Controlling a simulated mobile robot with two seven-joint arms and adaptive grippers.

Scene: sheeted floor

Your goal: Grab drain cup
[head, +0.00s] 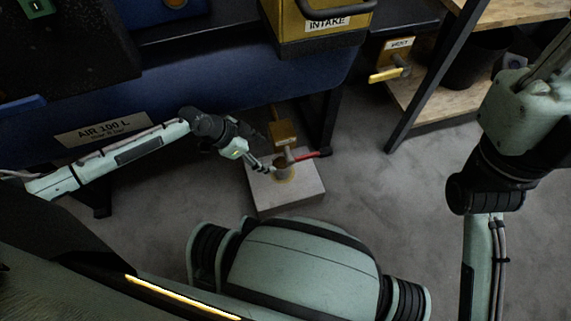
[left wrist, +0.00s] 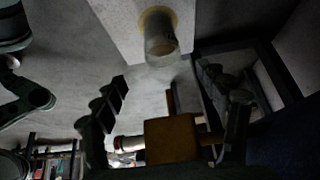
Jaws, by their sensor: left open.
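The drain cup (head: 281,170) is a small grey, clear-looking cup. It stands upright on a pale block (head: 303,193) inside a yellow ring, below a brass-coloured drain valve (head: 283,134) with a red lever (head: 311,155). My left gripper (head: 262,157) is open, just left of the cup in the head view, and holds nothing. In the left wrist view the cup (left wrist: 162,45) is at the top, beyond the gap between the open fingers (left wrist: 170,108). The valve body (left wrist: 172,138) shows low between them. My right gripper is out of view; only its arm shows at the right.
A blue tank (head: 215,75) with an AIR 100 L label is behind my left arm. A dark tank leg (head: 331,115) stands behind the block. A yellow vent valve (head: 391,66) and a wooden shelf (head: 428,108) are at the right. The grey floor right of the block is clear.

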